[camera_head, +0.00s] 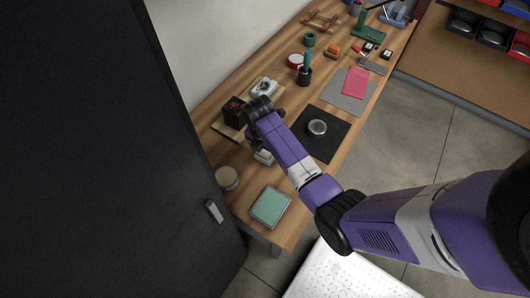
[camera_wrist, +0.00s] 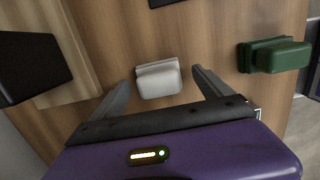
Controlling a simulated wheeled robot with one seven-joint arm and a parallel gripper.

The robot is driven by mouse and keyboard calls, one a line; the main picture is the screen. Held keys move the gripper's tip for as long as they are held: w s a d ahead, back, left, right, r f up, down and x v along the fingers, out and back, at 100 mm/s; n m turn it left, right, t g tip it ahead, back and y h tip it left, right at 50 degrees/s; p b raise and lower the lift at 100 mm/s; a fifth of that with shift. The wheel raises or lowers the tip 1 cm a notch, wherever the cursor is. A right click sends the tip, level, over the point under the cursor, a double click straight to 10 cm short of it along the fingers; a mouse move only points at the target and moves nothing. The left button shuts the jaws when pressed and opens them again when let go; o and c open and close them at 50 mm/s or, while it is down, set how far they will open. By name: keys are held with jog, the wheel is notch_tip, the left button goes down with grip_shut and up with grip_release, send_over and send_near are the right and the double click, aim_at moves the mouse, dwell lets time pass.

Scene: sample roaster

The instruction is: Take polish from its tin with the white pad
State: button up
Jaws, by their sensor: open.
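The white pad (camera_wrist: 158,79) lies on the wooden bench in the wrist view, a small block with a rounded front. My gripper (camera_wrist: 161,80) is open, with one finger on each side of the pad and a gap on both sides. In the head view the pad (camera_head: 264,156) shows beside my arm, which hides part of the area around it. A round silver tin (camera_head: 317,128) sits on a black mat to the right of my arm. A round tan-topped container (camera_head: 227,178) stands nearer the bench's front left. I cannot tell which of these holds polish.
A green block (camera_wrist: 273,56) lies right of my gripper in the wrist view. A black box (camera_head: 235,113) stands on a wooden board at left. A green-topped tray (camera_head: 270,207) is at the near end of the bench (camera_head: 243,205). A dark panel (camera_head: 95,150) fills the left.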

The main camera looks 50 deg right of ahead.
jog(key=shift+d+f, duration=0.15)
jog(key=shift+f, duration=0.7)
jog(key=shift+c, duration=0.2)
jog(key=c, duration=1.5)
jog(key=shift+r, duration=0.2)
notch_tip(320, 180, up, 20)
jog(key=p, duration=0.3)
jog(key=shift+f, duration=0.15)
